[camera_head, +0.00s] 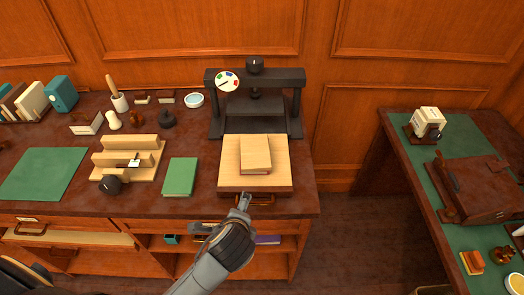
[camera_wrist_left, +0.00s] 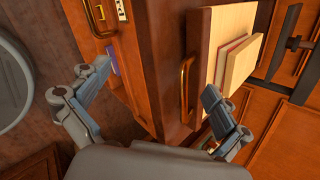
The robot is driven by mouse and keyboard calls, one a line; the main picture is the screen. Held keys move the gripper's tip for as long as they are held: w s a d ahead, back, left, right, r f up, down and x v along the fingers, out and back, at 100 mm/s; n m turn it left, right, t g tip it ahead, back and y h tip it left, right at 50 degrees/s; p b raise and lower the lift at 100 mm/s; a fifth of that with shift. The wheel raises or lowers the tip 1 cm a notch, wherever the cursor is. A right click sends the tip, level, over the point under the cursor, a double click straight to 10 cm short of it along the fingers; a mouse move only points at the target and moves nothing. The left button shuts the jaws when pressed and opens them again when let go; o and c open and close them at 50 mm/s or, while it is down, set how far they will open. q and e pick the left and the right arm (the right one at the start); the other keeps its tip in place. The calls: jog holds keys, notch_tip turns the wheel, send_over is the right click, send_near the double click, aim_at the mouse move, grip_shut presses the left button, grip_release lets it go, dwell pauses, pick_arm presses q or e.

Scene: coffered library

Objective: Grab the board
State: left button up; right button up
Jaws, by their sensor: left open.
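A pale wooden board (camera_head: 230,175) on a thicker dark base lies at the front right of the desk, before a black press. A red-edged book (camera_head: 254,173) and a smaller pale board (camera_head: 256,152) are stacked on it. The large board (camera_wrist_left: 226,22) and small board (camera_wrist_left: 243,60) also show in the left wrist view. A bronze handle (camera_wrist_left: 187,88) is on the front side of the base. My left gripper (camera_head: 244,199) is open and empty at the desk's front edge, just before the base. In the wrist view its fingers (camera_wrist_left: 155,88) appear either side of the handle. My right gripper is not in view.
The black press (camera_head: 255,108) stands right behind the board. A green book (camera_head: 180,177) and a wooden frame (camera_head: 130,158) lie to the left. Open shelves and drawers are below the desk edge. A second desk (camera_head: 445,185) stands right, across open floor.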

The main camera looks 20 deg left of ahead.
pick_arm(q)
jog(key=w+d+r+m+t+y, duration=0.1)
jog(key=w+d+r+m+t, duration=0.3)
jog(key=w+r+m, duration=0.6)
jog(key=m+t, duration=0.1)
jog(key=m, duration=0.2)
send_near(255, 151)
jog(key=shift+w+a+f+y, duration=0.15)
jog(key=shift+w+f, duration=0.15)
jog(key=shift+w, duration=0.3)
jog(key=shift+w+a+f+y, duration=0.15)
jog(key=shift+w+f, duration=0.2)
jog(key=shift+w, duration=0.3)
jog(key=shift+w+a+f+p, duration=0.1)
jog(key=shift+w+p, duration=0.35)
jog(key=x, duration=0.3)
jog(key=shift+w+f, duration=0.1)
jog(key=shift+w, duration=0.1)
jog(key=shift+w+a+f+p, duration=0.2)
jog(key=shift+w+f+p, duration=0.1)
jog(key=shift+w, duration=0.1)
jog(key=shift+r, duration=0.1)
jog(key=c, duration=1.1)
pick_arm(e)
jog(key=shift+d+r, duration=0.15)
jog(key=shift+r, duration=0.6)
